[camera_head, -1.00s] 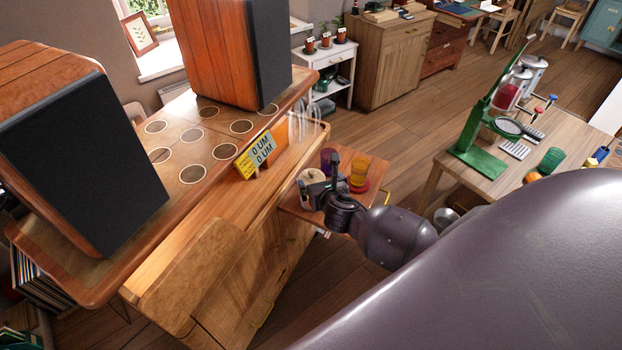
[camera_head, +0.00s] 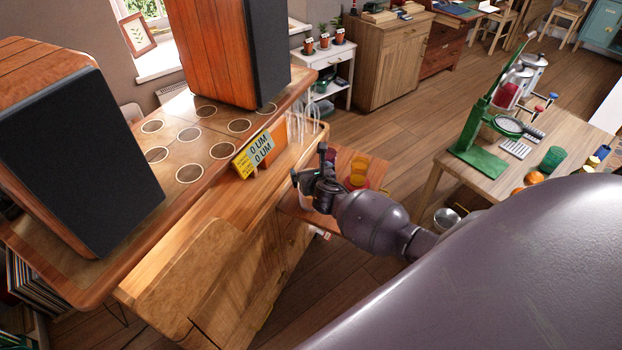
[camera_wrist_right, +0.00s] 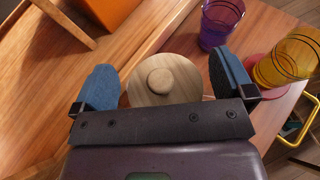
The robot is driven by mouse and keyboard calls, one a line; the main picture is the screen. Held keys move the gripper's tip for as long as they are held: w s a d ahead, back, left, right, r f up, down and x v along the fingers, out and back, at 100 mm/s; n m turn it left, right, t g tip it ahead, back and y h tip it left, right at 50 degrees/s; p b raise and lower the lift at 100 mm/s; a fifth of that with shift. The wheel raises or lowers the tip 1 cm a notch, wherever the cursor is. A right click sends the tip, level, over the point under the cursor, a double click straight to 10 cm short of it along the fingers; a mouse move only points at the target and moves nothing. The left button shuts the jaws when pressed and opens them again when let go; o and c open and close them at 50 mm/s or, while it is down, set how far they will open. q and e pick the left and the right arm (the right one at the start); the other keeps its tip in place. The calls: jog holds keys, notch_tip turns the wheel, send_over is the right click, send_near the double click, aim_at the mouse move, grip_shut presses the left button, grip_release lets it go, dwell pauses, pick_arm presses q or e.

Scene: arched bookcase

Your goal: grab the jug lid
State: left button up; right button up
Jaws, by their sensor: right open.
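The jug lid (camera_wrist_right: 163,84) is a round, pale wooden disc with a small round knob on top. In the right wrist view it lies between the two blue finger pads, with clear space on both sides of its knob. My right gripper (camera_wrist_right: 165,85) is open around it; whether a pad touches its rim cannot be told. In the head view my right gripper (camera_head: 310,172) is over the small wooden side table (camera_head: 372,165) and hides the lid. What the lid rests on is mostly hidden. My left gripper is not in view.
A purple glass (camera_wrist_right: 219,24) and a yellow glass (camera_wrist_right: 287,58) stand right of the lid, the yellow one close to the right finger. The wooden cabinet (camera_head: 205,255) with speakers borders the left side. A table (camera_head: 500,180) with a green press stands at right.

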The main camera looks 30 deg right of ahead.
jog(key=shift+c, duration=0.2)
jog(key=c, duration=0.7)
jog(key=shift+r, duration=0.1)
jog(key=shift+c, duration=0.5)
